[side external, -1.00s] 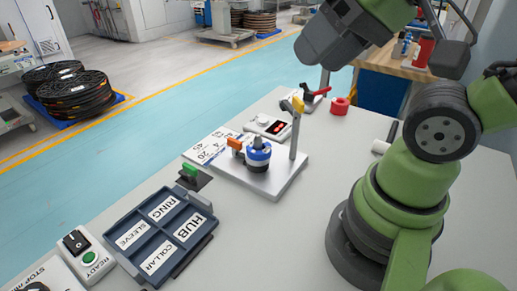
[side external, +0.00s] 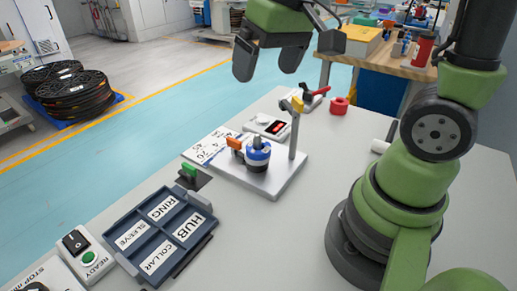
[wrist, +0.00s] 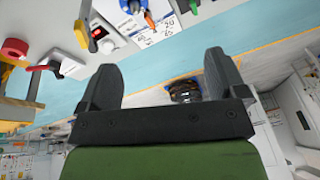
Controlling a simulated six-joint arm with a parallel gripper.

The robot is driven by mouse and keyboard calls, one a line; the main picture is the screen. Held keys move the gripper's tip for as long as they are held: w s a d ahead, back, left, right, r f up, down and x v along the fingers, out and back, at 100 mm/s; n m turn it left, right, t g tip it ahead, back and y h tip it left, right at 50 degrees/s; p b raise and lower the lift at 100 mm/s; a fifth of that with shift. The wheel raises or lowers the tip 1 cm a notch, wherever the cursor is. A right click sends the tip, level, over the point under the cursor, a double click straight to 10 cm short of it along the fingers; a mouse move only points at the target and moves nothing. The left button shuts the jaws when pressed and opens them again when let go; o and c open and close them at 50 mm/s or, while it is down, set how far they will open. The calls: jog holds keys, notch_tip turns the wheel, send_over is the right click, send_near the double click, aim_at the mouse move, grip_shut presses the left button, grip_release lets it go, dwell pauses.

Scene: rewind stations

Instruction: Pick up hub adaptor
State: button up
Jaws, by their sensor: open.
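My gripper (side external: 268,64) is open and empty, high above and behind the plate, clear of everything. In the wrist view my gripper (wrist: 162,65) has its two fingers wide apart with nothing between them. The stack (wrist: 132,5) is only partly seen there, at the top edge.
A dark blue tray (side external: 152,228) has compartments labelled RING, SLEEVE, HUB and COLLAR; no parts show in them. A post with a yellow top (side external: 293,125) rises from the plate. A red ring (side external: 339,106) and a red-handled clamp (side external: 313,97) stand behind. The right tabletop is largely clear.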

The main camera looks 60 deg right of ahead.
aim_at(257, 142)
jog(key=w+d+f+g, duration=0.1)
jog(key=f, duration=0.2)
jog(key=w+d+f+g, duration=0.1)
jog(key=w+f, duration=0.1)
jog(key=f, duration=0.1)
jog(key=w+d+f+g, duration=0.1)
jog(key=f, duration=0.2)
jog(key=shift+w+d+n+h, duration=0.15)
jog(key=shift+w+n+h, duration=0.15)
jog(key=shift+w+n, duration=0.1)
jog(key=f, duration=0.5)
jog(key=shift+w+d+f, duration=0.2)
jog(key=shift+d, duration=0.05)
jog(key=shift+s+d+f, duration=0.1)
jog(key=shift+f, duration=1.4)
jog(key=shift+s+d+f, duration=0.1)
jog(key=shift+f, duration=1.35)
jog(key=c, duration=1)
jog(key=shift+w+r, duration=0.1)
